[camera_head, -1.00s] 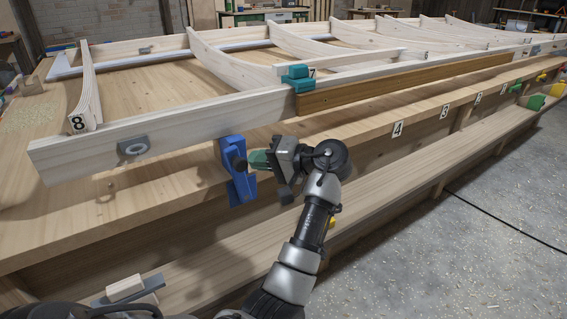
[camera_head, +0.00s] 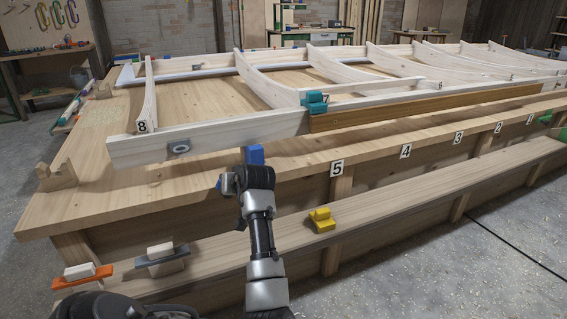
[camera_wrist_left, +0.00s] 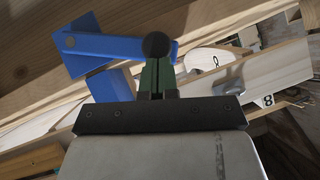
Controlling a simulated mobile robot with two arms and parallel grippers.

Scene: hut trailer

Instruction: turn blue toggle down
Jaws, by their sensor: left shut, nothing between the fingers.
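The blue toggle (camera_head: 254,155) is at the front of the white beam in the head view, mostly hidden behind my left gripper (camera_head: 236,181). In the left wrist view the blue toggle (camera_wrist_left: 115,45) shows a flat body at the upper left and a blue lever running right to a round black knob (camera_wrist_left: 155,45). My left gripper (camera_wrist_left: 158,78) has green fingers closed together with nothing held. Its fingertips are right at the knob; I cannot tell whether they touch it. My right gripper is not in view.
The wooden bench (camera_head: 80,200) carries a white ribbed frame (camera_head: 210,133) with a teal clamp (camera_head: 315,102). A yellow clamp (camera_head: 321,221), a grey clamp (camera_head: 161,257) and an orange clamp (camera_head: 82,273) sit on the lower shelf. The concrete floor at right is clear.

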